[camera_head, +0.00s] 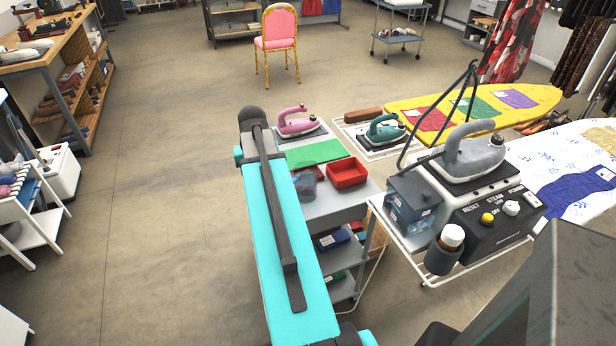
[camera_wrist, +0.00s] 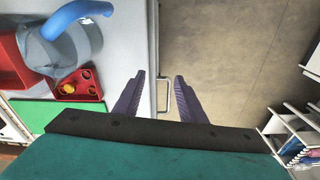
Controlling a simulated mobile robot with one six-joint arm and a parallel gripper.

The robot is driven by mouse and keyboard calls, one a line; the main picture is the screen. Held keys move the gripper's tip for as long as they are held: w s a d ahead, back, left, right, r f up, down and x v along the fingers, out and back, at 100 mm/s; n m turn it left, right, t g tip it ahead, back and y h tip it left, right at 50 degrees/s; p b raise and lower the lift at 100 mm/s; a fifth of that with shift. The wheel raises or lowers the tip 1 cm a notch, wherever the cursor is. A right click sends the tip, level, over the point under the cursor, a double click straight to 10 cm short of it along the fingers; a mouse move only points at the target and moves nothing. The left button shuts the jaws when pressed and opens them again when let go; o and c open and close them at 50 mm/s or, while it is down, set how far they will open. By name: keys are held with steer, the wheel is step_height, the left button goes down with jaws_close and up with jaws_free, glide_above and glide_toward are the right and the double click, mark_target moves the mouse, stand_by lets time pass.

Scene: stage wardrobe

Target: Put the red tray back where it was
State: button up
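A red open tray (camera_head: 347,172) sits on the grey cart top in the head view. Part of a red container (camera_wrist: 12,65) shows at the left edge of the wrist view. Beside it, a smaller red piece (camera_wrist: 92,92) with a yellow part on it is partly covered by a grey see-through vessel (camera_wrist: 85,42) with a blue handle. I cannot tell which red piece the task means. My gripper (camera_wrist: 158,77) is open and empty in the wrist view, over the cart's edge, to the right of both red pieces. My arm hides it in the head view.
A green mat (camera_head: 315,153) lies on the cart top (camera_head: 325,205). Pink (camera_head: 298,120) and teal (camera_head: 385,129) irons stand behind. A steam station (camera_head: 480,190) is at right. The cart's handle (camera_wrist: 163,92) shows between my fingers.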

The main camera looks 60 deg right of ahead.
steer(key=s+d+r+m+t+h, duration=0.1)
steer(key=s+d+r+m+h, duration=0.1)
steer(key=s+d+r, duration=0.8)
steer(key=shift+s+d+r+m, duration=0.25)
steer(key=shift+d+r+m, duration=0.15)
steer(key=shift+d+r, duration=0.65)
steer(key=shift+d+f, duration=0.2)
steer(key=shift+f, duration=0.15)
steer(key=shift+p+x, duration=0.35)
steer(key=shift+x, duration=3.8)
steer(key=shift+w+a+f, duration=0.1)
steer(key=shift+f, duration=0.05)
steer(key=shift+w+f+p, duration=0.25)
steer(key=shift+f+p, duration=0.3)
steer(key=shift+f, duration=0.55)
steer(key=shift+x, duration=1.4)
